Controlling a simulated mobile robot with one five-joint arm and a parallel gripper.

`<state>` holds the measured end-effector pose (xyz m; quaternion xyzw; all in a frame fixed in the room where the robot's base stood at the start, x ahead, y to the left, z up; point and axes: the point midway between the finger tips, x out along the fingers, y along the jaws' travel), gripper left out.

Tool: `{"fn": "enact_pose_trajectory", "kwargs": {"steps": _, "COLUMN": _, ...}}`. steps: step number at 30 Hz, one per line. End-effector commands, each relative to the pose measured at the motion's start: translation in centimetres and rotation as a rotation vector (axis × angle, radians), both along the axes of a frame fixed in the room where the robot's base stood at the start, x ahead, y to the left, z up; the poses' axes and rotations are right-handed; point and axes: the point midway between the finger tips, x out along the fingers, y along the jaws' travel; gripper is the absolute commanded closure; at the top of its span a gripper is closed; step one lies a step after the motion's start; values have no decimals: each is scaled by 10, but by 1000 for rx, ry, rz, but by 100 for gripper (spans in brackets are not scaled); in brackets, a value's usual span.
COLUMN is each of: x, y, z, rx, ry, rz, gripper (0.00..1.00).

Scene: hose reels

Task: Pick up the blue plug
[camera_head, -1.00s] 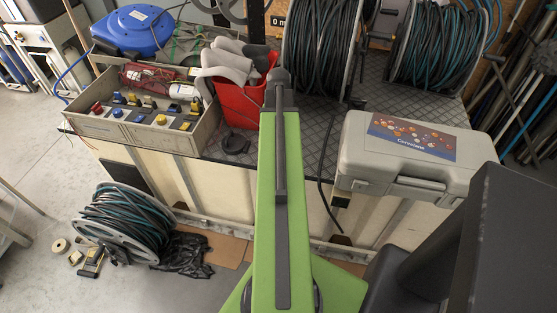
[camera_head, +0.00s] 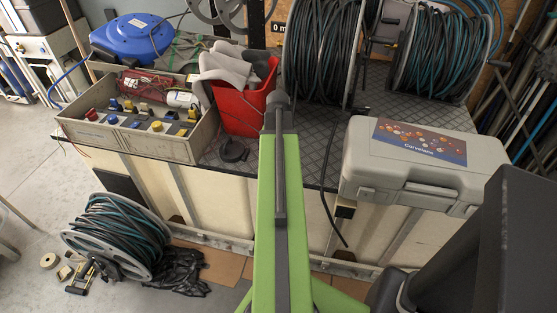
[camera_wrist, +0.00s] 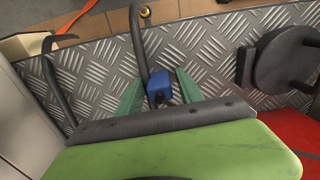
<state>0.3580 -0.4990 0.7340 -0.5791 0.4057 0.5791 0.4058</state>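The blue plug (camera_wrist: 158,87) shows in the wrist view on the grey tread-plate bench top (camera_wrist: 215,50). My gripper (camera_wrist: 158,82) has one green finger on each side of the plug. The fingers are open, with a narrow gap visible on both sides. I cannot tell how high the fingertips are above the plate. A dark cable (camera_wrist: 138,45) runs from near the plug toward the bench edge. In the head view my green arm hides the gripper and the plug.
A red bucket (camera_head: 240,108) and a black round piece (camera_head: 233,150) stand left of my arm, beside a socket box (camera_head: 165,147). A grey case (camera_head: 375,165) is on the right. Hose reels (camera_head: 325,45) stand behind. A dark cable (camera_head: 330,205) hangs over the front edge.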

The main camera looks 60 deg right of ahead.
Motion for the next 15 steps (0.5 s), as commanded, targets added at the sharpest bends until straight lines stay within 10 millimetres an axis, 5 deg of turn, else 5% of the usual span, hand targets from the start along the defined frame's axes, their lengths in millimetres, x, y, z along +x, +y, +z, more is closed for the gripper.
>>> {"fn": "enact_pose_trajectory", "kwargs": {"steps": 9, "x": 0, "y": 0, "z": 0, "rx": 0, "ry": 0, "rz": -1, "gripper": 100}}
{"fn": "enact_pose_trajectory", "kwargs": {"steps": 15, "x": 0, "y": 0, "z": 0, "rx": 0, "ry": 0, "rz": -1, "gripper": 100}}
